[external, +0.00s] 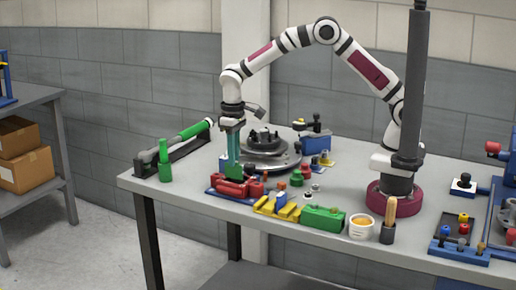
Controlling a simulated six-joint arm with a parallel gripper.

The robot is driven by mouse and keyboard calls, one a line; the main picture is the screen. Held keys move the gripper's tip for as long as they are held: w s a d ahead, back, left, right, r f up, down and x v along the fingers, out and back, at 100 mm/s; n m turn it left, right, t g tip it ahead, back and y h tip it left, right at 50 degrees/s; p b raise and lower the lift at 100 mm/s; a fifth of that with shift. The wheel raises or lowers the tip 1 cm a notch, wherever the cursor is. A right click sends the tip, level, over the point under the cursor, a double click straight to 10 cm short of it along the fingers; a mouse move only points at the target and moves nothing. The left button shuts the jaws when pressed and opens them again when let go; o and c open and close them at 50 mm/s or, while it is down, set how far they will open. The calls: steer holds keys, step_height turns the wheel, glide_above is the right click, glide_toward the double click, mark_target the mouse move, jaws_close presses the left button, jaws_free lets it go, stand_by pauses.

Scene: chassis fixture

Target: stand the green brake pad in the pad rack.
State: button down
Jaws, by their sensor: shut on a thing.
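My gripper (233,162), with long teal fingers, points straight down near the table's front left part. It is shut on the green brake pad (235,173), which shows as a small dark green patch at the fingertips. The pad is right above or just behind a red block-like part on a blue base; I cannot tell whether it touches it. A yellow slotted piece, which looks like the pad rack (266,207), lies to the right of the gripper near the front edge.
The red part (238,188) sits close below my gripper. A round grey turntable (263,157) stands behind. A green bottle (165,162) is at left. A green box (323,217) and a white cup (361,226) line the front edge. Small red and green parts lie mid-table.

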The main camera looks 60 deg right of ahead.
steer(key=shift+s+a+f+n, duration=0.35)
steer(key=shift+s+f+n, duration=0.15)
steer(key=shift+s+n, duration=2.7)
steer(key=shift+s+a+f+n, duration=0.3)
steer(key=shift+s+f+n, duration=0.15)
steer(key=shift+s+n, duration=2.7)
steer(key=shift+s+a+f+n, duration=0.45)
steer(key=shift+s+n, duration=2)
steer(key=shift+s, duration=1.4)
steer(key=shift+d+f, duration=0.1)
steer(key=shift+f, duration=1.2)
steer(key=c, duration=1.2)
jaws_free()
